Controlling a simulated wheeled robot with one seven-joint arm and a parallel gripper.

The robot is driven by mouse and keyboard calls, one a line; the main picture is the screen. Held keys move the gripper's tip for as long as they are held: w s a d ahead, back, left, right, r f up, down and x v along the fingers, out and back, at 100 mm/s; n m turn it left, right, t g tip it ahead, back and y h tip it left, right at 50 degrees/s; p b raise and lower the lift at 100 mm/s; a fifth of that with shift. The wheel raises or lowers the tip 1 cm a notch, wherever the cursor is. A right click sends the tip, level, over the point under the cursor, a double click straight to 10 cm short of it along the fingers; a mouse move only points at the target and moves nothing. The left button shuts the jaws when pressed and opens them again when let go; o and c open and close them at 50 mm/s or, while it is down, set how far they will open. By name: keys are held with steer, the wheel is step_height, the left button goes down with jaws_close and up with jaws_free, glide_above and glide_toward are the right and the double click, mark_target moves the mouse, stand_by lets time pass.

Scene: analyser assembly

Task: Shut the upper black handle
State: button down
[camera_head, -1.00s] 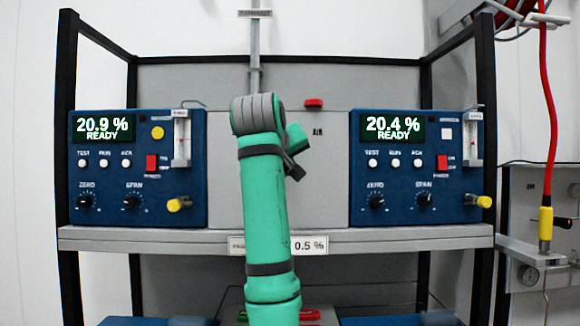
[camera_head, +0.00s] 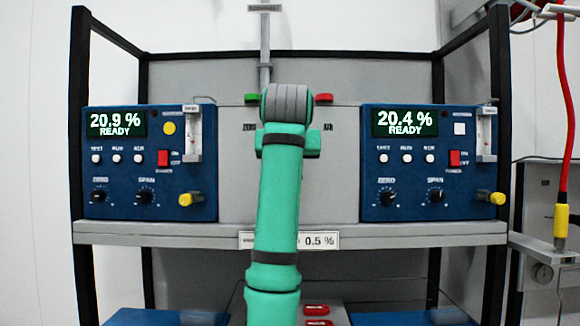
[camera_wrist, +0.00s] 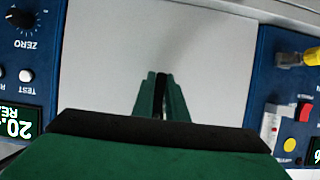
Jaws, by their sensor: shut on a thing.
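My gripper (camera_wrist: 161,92) shows in the wrist view, with its two green fingers close together and pointing at the grey panel. A narrow black piece, which I take for the upper black handle (camera_wrist: 160,82), shows between the fingers; its full shape and angle are hidden. In the head view my arm stands in front of the middle of the panel and hides the fingertips and the handle.
A blue analyser (camera_head: 150,205) reading 20.9 % stands left, and another (camera_head: 433,205) reading 20.4 % stands right, on the grey shelf (camera_head: 180,229). A green piece (camera_head: 251,98) and a red piece (camera_head: 323,98) flank my arm's top. Red-handled items (camera_head: 317,310) lie below.

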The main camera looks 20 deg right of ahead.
steer(key=shift+s+r, duration=0.1)
steer(key=shift+r, duration=0.25)
steer(key=c, duration=1.8)
jaws_free()
steer(key=shift+a, duration=0.1)
steer(key=shift+o, duration=0.2)
steer(key=shift+f, duration=0.15)
steer(key=shift+s, duration=0.1)
steer(key=v, duration=1)
steer(key=shift+s, duration=0.3)
steer(key=shift+w, duration=0.1)
